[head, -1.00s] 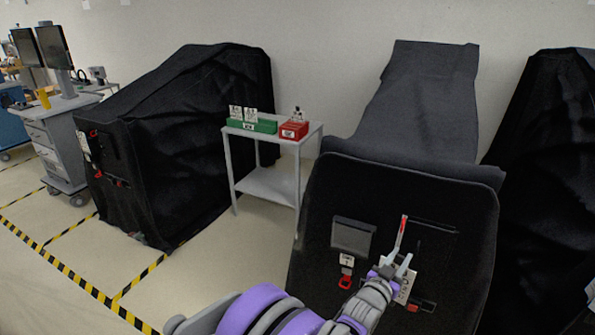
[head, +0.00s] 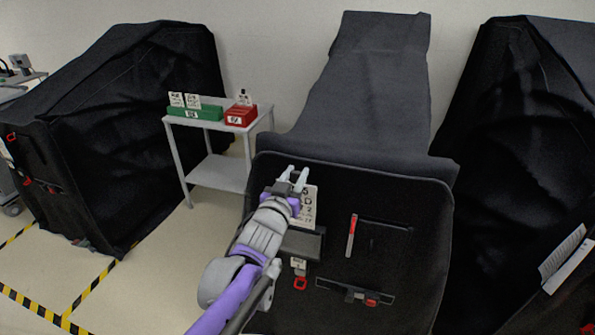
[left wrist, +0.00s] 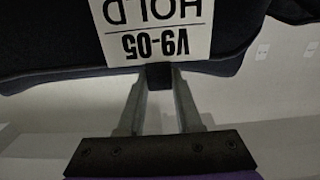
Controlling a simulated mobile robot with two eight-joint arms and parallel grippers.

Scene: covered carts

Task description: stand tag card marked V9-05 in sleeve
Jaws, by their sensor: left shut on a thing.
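The white tag card (head: 309,207) is held by my left gripper (head: 292,178), which is shut on it. In the left wrist view the card (left wrist: 157,35) appears upside down and reads V9-05 HOLD, just beyond the fingers (left wrist: 158,95). A dark grey pocket (head: 303,244), which looks like the sleeve, is on the front of the black-covered cart (head: 400,200). The card stands roughly upright, its lower edge over or just above the pocket's top; I cannot tell whether it is inside. My right gripper is not in view.
Below the pocket hang a small white tag (head: 298,263) and a red ring (head: 300,284). A red-topped strip (head: 351,236) and a black bar (head: 345,291) are to the right. Behind left, a side table (head: 220,172) holds a green holder (head: 195,113) and red box (head: 241,115), both with cards.

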